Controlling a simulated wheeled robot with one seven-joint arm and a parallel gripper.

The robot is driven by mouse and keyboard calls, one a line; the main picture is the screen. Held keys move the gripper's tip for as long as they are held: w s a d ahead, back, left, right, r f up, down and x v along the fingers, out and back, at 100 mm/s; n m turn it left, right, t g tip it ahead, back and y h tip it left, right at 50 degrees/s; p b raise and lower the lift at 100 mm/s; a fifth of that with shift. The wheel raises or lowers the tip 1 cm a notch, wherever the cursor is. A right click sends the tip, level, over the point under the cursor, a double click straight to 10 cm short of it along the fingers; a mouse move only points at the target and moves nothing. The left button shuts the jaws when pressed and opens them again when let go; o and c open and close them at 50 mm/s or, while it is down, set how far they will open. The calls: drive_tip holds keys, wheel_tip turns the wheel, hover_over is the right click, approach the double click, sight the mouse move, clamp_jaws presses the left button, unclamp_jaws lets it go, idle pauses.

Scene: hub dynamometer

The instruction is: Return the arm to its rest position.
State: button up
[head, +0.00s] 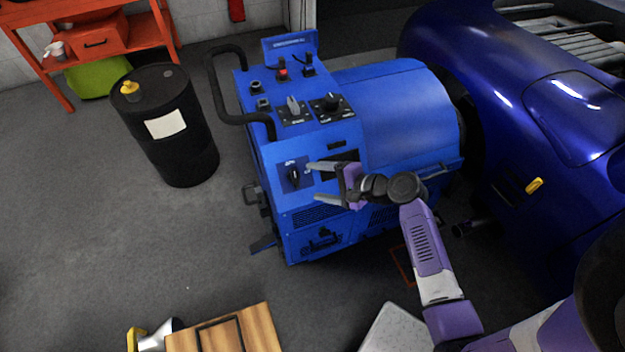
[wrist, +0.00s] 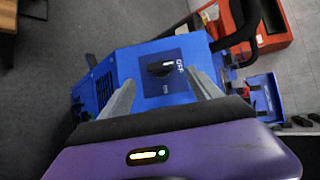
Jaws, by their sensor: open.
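My gripper (head: 318,182) is open, its two grey fingers spread and pointing left in the head view. It is at the front face of the blue hub dynamometer (head: 405,110), by a black rotary knob (head: 294,174). The fingers look apart from the knob, with nothing between them. In the wrist view my gripper's fingers (wrist: 160,97) stand on either side of the knob (wrist: 160,69), which lies beyond them on a dark panel marked OFF. My purple and white arm reaches in from the lower right of the head view.
A blue car (head: 530,100) stands close at the right. A black drum (head: 165,125) is at the left, near a red shelf (head: 100,45). A wooden-topped piece (head: 255,330) is at the bottom.

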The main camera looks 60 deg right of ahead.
idle(0.6)
drive_tip(key=d+r+n+h, duration=0.2)
drive_tip(key=d+r+h, duration=0.1)
drive_tip(key=d+h, duration=0.15)
drive_tip(key=s+a+r+n+h, duration=0.1)
drive_tip(key=s+r+n+h, duration=0.1)
drive_tip(key=s+n, duration=0.2)
drive_tip(key=s+a+r+n+y, duration=0.1)
drive_tip(key=s+a+r+n, duration=0.3)
drive_tip(key=a, duration=0.5)
drive_tip(key=s+a+r+n+t+y, duration=0.1)
drive_tip(key=s+a+r+n+y, duration=0.1)
drive_tip(key=s+a+r+n, duration=0.2)
drive_tip(key=s+a+r+n+t+y, duration=0.1)
drive_tip(key=s+a+r+n+y, duration=0.1)
drive_tip(key=s+a+r+n, duration=0.2)
drive_tip(key=s+a+n, duration=0.3)
drive_tip(key=s+a, duration=0.5)
drive_tip(key=a, duration=0.1)
drive_tip(key=shift+a+r, duration=0.15)
drive_tip(key=shift+a, duration=0.15)
drive_tip(key=shift+y, duration=0.25)
drive_tip(key=shift+c, duration=0.2)
